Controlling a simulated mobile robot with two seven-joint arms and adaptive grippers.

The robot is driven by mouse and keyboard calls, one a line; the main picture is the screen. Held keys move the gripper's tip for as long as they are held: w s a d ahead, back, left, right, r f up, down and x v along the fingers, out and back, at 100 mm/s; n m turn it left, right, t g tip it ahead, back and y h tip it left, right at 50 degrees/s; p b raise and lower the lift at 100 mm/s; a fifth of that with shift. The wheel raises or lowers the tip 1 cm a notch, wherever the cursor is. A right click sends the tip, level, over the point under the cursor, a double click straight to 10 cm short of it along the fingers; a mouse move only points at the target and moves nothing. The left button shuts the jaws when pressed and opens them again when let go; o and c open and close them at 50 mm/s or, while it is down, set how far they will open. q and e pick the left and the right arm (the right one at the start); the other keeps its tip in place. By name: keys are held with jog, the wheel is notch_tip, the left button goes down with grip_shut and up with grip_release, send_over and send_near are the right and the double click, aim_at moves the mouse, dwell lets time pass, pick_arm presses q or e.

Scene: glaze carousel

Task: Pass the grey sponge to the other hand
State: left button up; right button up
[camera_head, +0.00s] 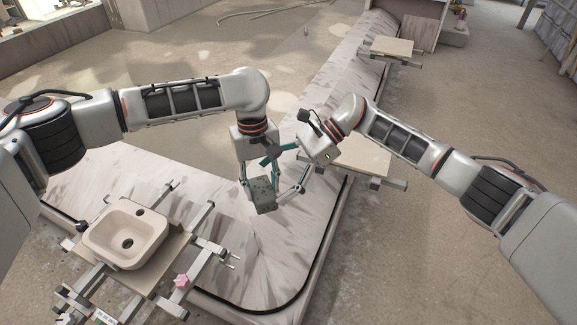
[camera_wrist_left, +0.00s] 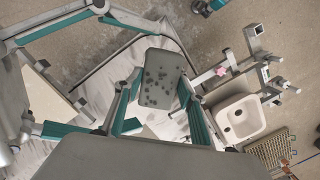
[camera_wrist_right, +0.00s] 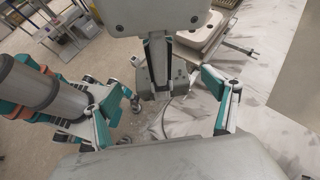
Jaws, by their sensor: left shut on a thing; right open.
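The grey sponge (camera_head: 262,197) is a block with dark pits. My left gripper (camera_head: 258,192) is shut on it and holds it above the pale carousel belt. In the left wrist view the sponge (camera_wrist_left: 160,78) sits between the two left fingers. My right gripper (camera_head: 292,178) is open and empty, just right of the sponge in the head view. In the right wrist view the sponge (camera_wrist_right: 178,76) shows beyond the gap between the open right fingers, partly hidden by the left gripper. The right fingers appear apart from it.
A beige basin (camera_head: 126,236) stands on a metal carrier at the lower left, near a pink star-shaped knob (camera_head: 181,281). A carrier with a flat board (camera_head: 365,152) lies behind the right gripper. The carousel belt (camera_head: 285,235) below is bare.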

aim_at(261, 189)
jog(key=shift+x, duration=2.5)
jog(key=c, duration=1.2)
pick_arm(q)
jog(key=o, duration=1.3)
jog(key=shift+c, duration=0.2)
jog(key=shift+r, duration=0.1)
